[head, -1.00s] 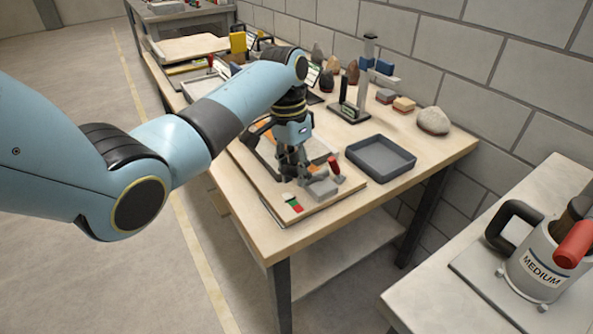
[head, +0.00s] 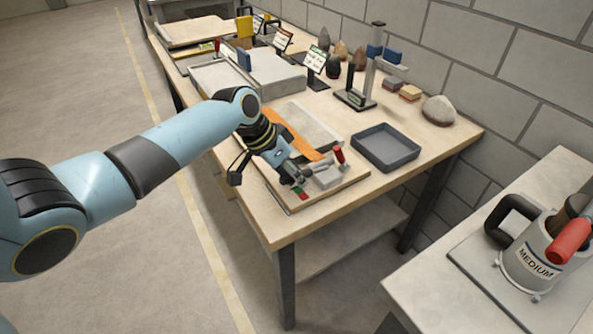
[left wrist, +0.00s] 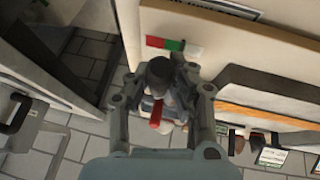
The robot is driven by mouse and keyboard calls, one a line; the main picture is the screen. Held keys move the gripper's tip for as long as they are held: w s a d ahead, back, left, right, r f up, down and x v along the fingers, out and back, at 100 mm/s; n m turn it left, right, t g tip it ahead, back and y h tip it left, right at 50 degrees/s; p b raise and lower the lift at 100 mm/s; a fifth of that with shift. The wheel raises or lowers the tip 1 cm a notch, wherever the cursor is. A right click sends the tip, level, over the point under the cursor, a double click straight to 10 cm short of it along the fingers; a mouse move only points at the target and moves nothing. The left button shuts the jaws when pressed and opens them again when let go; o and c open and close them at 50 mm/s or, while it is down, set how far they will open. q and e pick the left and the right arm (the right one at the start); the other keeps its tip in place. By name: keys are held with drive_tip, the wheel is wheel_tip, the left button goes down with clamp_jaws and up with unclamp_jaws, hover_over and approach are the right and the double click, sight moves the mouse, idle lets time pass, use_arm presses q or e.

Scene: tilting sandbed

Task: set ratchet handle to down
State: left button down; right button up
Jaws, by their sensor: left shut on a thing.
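My left gripper (head: 295,179) is at the front end of the sandbed base (head: 345,184), tilted in from the left. It is shut on a dark rounded knob (left wrist: 160,68), apparently the ratchet handle; its fingers hide most of it in the head view. A grey block (head: 327,178) sits just right of the fingers. A red-topped lever (head: 339,155) stands behind the block; in the left wrist view a red grip (left wrist: 156,114) shows between the fingers. A red, green and white strip (left wrist: 174,45) lies beside the knob. My right gripper is not in view.
A dark empty tray (head: 386,146) stands right of the sandbed. Stones, including a pale one (head: 438,110), and a metal stand (head: 374,65) are farther back. A cylinder marked MEDIUM (head: 535,262) stands on a separate table at the lower right.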

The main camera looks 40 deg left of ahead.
use_arm(q)
drive_tip(key=shift+d+f, duration=0.1)
drive_tip(key=shift+f, duration=0.05)
idle(0.3)
drive_tip(key=c, duration=1.2)
unclamp_jaws()
drive_tip(key=shift+o, duration=0.2)
drive_tip(key=shift+r, duration=0.2)
drive_tip(key=v, duration=1.1)
drive_tip(key=shift+s+a, duration=0.2)
drive_tip(key=shift+s, duration=0.2)
drive_tip(key=shift+r, duration=0.15)
